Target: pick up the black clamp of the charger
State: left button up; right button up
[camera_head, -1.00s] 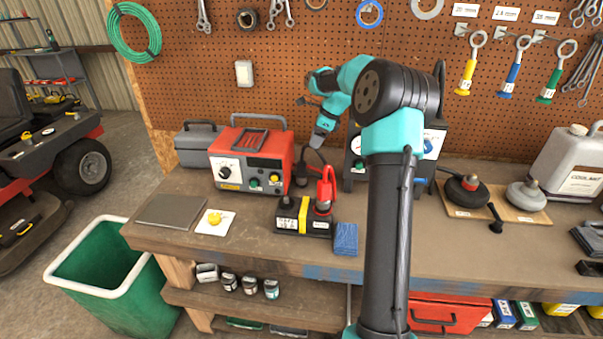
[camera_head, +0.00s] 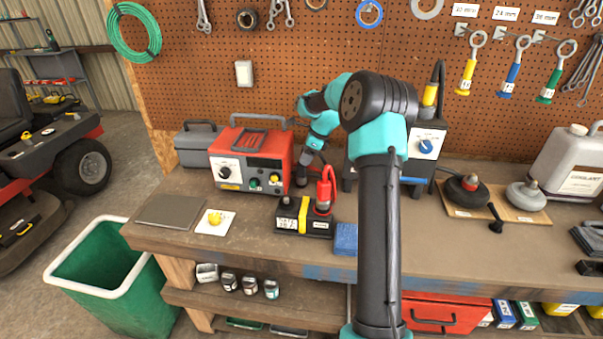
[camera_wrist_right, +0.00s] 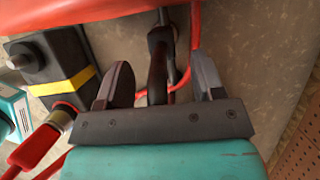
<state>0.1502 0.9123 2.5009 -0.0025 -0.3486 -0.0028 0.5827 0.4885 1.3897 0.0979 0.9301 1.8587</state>
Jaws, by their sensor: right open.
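The red charger (camera_head: 252,160) stands at the back left of the workbench, and its red side fills the top of the wrist view (camera_wrist_right: 60,14). The black clamp (camera_wrist_right: 158,58) is between the two fingers of my right gripper (camera_wrist_right: 160,76), with a gap to each finger. The fingers are open. In the head view my right gripper (camera_head: 303,172) is low beside the charger's right side and largely hides the clamp. The red clamp (camera_head: 324,190) is at the right end of the black and yellow battery (camera_head: 290,222). My left gripper is in neither view.
The battery stands just in front of my right gripper. A blue block (camera_head: 345,239) lies to its right. A box with a blue knob (camera_head: 426,146) stands behind my right arm. A red cable (camera_wrist_right: 190,62) runs close to the fingers. The pegboard (camera_head: 200,80) rises behind.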

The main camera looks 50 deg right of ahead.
jog(key=shift+x, duration=1.95)
jog(key=shift+w, duration=0.15)
jog(key=shift+c, duration=0.2)
grip_shut()
notch_tip(320, 180, up, 18)
